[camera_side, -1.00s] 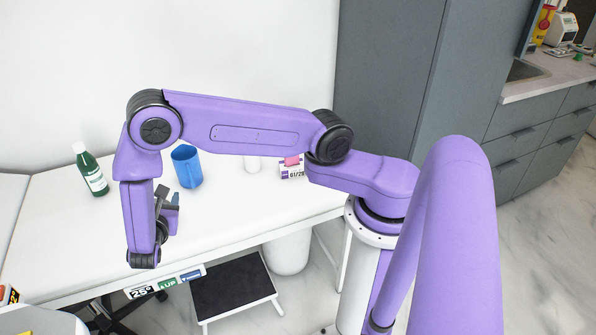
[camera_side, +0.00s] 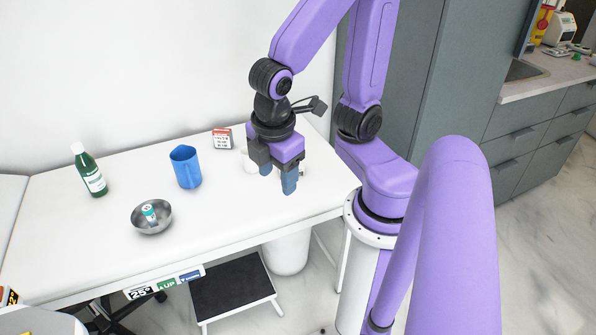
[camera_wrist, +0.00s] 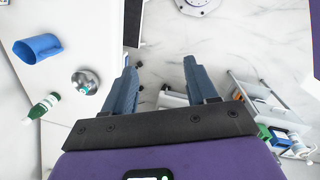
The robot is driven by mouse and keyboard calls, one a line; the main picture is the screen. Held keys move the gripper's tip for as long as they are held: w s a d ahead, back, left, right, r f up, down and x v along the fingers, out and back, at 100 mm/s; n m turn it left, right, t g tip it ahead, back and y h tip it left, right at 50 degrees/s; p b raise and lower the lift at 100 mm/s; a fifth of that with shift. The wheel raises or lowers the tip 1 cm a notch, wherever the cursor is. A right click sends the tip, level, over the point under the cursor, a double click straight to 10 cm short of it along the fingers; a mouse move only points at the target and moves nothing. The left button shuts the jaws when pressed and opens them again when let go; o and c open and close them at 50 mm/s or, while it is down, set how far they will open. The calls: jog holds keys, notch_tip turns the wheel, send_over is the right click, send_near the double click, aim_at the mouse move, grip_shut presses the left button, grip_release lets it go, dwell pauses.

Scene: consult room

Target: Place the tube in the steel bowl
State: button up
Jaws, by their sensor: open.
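The steel bowl (camera_side: 164,225) sits on the white table, left of centre near the front edge. A small white and teal cylinder, apparently the tube (camera_side: 149,211), stands tilted inside it with its top above the rim. The bowl also shows in the wrist view (camera_wrist: 77,79), left of my fingers. My gripper (camera_side: 278,178) points down over the right part of the table, well away from the bowl. Its two blue fingers are apart with nothing between them, as the wrist view also shows (camera_wrist: 160,72).
A blue cup (camera_side: 186,168) stands behind the bowl. A green bottle (camera_side: 90,171) stands at the far left. A red and white box (camera_side: 222,139) is at the back. The front middle of the table is clear.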

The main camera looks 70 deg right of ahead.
jog(key=s+y, duration=0.1)
jog(key=s, duration=0.1)
jog(key=s+r+y, duration=0.1)
jog(key=s, duration=0.1)
jog(key=shift+d+m, duration=0.1)
jog(key=shift+m, duration=0.2)
dwell(1.0)
